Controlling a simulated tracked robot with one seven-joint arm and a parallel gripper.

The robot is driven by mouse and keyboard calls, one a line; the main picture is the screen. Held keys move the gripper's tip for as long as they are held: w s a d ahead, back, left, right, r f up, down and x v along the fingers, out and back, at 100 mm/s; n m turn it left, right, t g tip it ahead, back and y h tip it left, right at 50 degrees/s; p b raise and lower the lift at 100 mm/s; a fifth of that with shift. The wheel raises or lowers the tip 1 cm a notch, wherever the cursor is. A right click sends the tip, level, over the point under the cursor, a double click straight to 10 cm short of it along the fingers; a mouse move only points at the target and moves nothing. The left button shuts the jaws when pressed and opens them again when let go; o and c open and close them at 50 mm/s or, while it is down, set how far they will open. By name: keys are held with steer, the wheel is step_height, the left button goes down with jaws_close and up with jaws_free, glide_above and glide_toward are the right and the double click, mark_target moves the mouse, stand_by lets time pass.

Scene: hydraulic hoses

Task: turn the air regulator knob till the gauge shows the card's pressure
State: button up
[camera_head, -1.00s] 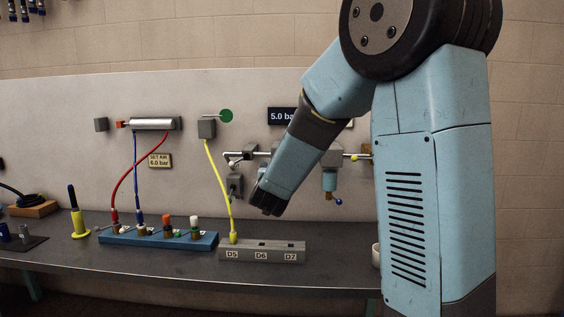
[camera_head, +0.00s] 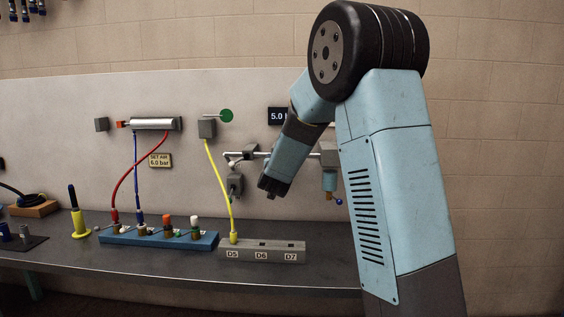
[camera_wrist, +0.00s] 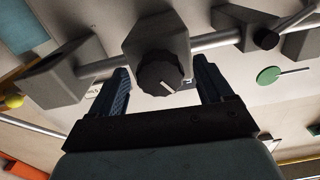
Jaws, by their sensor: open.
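The black ridged regulator knob (camera_wrist: 160,76) has a pale pointer line and sits on a grey block on a pipe, in the wrist view. My gripper (camera_wrist: 162,68) is open, with one finger to each side of the knob and a gap on both sides. I cannot tell whether the fingertips reach around it in depth. In the head view my gripper (camera_head: 268,188) is in front of the pipe, and I cannot make out the knob there. The card (camera_head: 160,160) reads "SET AIR 6.0 bar". The dark gauge display (camera_head: 277,116) reads "5.0", its right part hidden by my arm.
A yellow hose (camera_head: 218,185) runs down to a grey block (camera_head: 262,252) marked D5, D6, D7, left of my gripper. A blue manifold (camera_head: 158,239) with several fittings stands on the bench. A blue-grey unit with a blue ball (camera_head: 338,201) hangs at right.

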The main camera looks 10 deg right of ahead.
steer(key=shift+d, duration=0.1)
steer(key=c, duration=1)
steer(key=shift+c, duration=0.2)
steer(key=shift+m, duration=3)
steer(key=o, duration=1)
steer(key=shift+o, duration=0.2)
